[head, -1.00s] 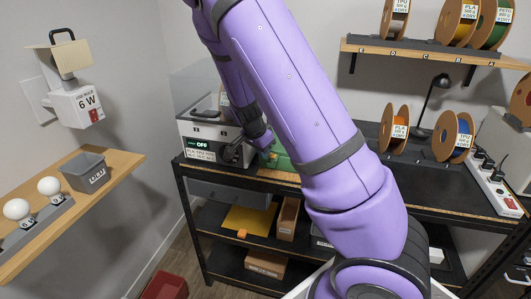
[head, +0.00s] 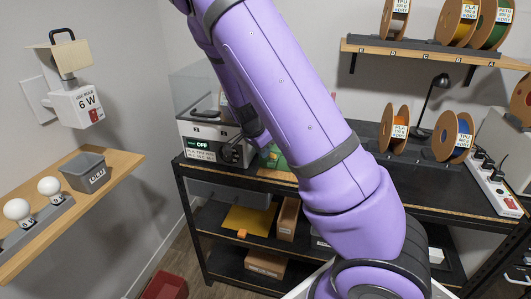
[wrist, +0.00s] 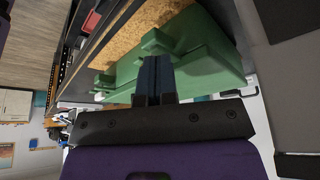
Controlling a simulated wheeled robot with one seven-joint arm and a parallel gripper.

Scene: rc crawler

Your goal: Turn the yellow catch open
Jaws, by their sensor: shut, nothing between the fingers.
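I cannot make out a yellow catch in either view. A green case-like body (wrist: 195,50) with raised green blocks fills the upper middle of the wrist view. Part of it shows as a green patch (head: 272,157) beside my arm in the head view. My gripper (wrist: 156,62) is shut and empty, its dark blue fingers pointing at the green body and overlapping its edge in the picture. I cannot tell whether they touch it. In the head view my gripper (head: 232,152) is small and dark, in front of the printer-like box. My purple arm hides much of the bench.
A grey-white box (head: 198,142) with an "OFF" display stands at the bench's left end. Filament spools (head: 452,137) and a black lamp (head: 432,100) stand on the right of the black bench (head: 360,160). A wooden shelf (head: 120,175) juts out at left.

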